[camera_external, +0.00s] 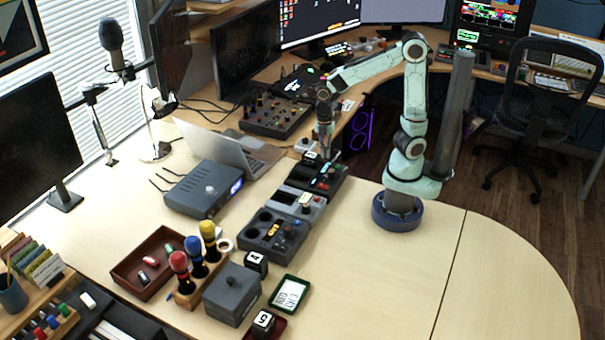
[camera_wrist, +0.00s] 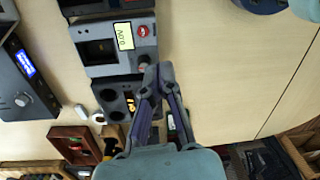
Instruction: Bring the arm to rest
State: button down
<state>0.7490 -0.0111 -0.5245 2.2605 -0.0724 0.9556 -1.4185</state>
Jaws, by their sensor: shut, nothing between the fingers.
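My gripper (camera_external: 326,148) hangs down at the end of my bent arm, above the far end of the row of dark modules on the desk. In the wrist view my gripper (camera_wrist: 158,72) has its fingertips together with nothing between them. Below and beside the fingers is a grey module with a red round mark and a yellow-green label (camera_wrist: 124,36). Whether the fingertips touch anything below cannot be told from these views. My arm stands on its round blue base at the right of the desk.
A laptop (camera_external: 232,150) and a grey box with a blue display (camera_external: 203,190) stand left of the module row. A mixer (camera_external: 275,117) lies behind. A red tray (camera_external: 148,262) and a lidded grey box (camera_external: 232,294) stand at the front.

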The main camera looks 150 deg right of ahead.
jog(key=w+a+r+n+t, duration=0.1)
jog(key=w+a+r+n, duration=0.15)
jog(key=w+a, duration=0.35)
jog(key=w+a+r+n, duration=0.2)
jog(key=w+a+n, duration=0.2)
jog(key=a, duration=0.5)
jog(key=s+a+f+m+g, duration=0.1)
jog(key=s+a+m, duration=0.4)
jog(key=a+m, duration=0.2)
jog(key=shift+s+a+f+g, duration=0.15)
jog(key=shift+s+a+g, duration=0.2)
jog(key=shift+a, duration=0.9)
jog(key=shift+m, duration=0.25)
